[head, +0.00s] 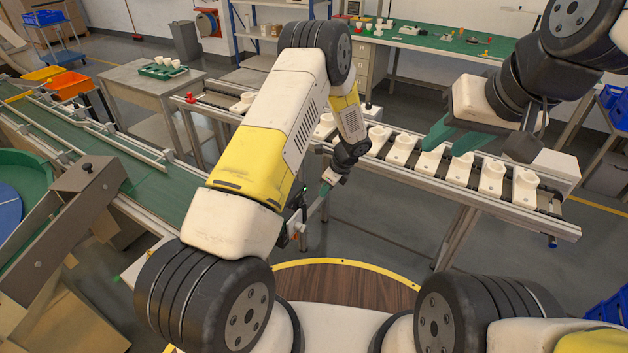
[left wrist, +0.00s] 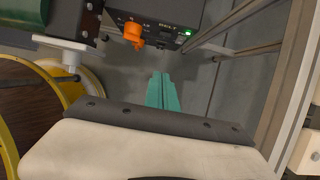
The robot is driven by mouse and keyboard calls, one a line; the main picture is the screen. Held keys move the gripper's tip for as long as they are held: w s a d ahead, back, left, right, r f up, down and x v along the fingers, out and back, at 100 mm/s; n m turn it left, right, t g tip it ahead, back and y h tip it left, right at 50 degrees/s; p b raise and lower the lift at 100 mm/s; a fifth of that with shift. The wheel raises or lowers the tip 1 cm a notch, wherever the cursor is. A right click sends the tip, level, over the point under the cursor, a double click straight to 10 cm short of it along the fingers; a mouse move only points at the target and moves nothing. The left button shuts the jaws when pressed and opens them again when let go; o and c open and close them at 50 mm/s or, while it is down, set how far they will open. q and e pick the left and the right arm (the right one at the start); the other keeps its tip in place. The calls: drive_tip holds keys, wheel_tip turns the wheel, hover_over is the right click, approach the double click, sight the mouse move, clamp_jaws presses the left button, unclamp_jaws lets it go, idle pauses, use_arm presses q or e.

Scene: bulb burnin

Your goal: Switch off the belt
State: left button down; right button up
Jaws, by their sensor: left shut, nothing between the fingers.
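The belt's dark control box (left wrist: 165,14) is at the top of the left wrist view, marked BELT, with an orange knob (left wrist: 134,33) and a lit green lamp (left wrist: 188,32). In the head view the box (head: 296,208) is partly hidden behind my left arm. My left gripper (head: 326,187) is shut and empty, just right of the box; its teal fingers (left wrist: 160,90) are apart from the knob. The conveyor (head: 400,170) carries a row of white sockets (head: 462,167). My right gripper (head: 450,136) hangs over the conveyor, its teal fingers seeming spread.
A green belt (head: 150,185) runs on the left beside a grey table (head: 140,83) with a green tray. A green-topped bench (head: 430,40) stands at the back. Metal frame posts (left wrist: 285,80) rise right of my left fingers. Bare floor (head: 370,235) lies below the conveyor.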

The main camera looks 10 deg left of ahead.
sight(300, 206)
use_arm(q)
drive_tip(key=shift+w+a+f, duration=0.5)
drive_tip(key=shift+a+f, duration=0.65)
drive_tip(key=shift+f, duration=0.3)
drive_tip(key=shift+w+a+f, duration=0.45)
drive_tip(key=shift+a+f, duration=0.75)
drive_tip(key=shift+f, duration=0.3)
drive_tip(key=shift+w+a+f, duration=0.5)
drive_tip(key=shift+a+f, duration=0.65)
drive_tip(key=shift+f, duration=0.3)
drive_tip(key=shift+w+a+r, duration=0.1)
drive_tip(key=shift+a, duration=0.2)
drive_tip(key=shift+r, duration=0.15)
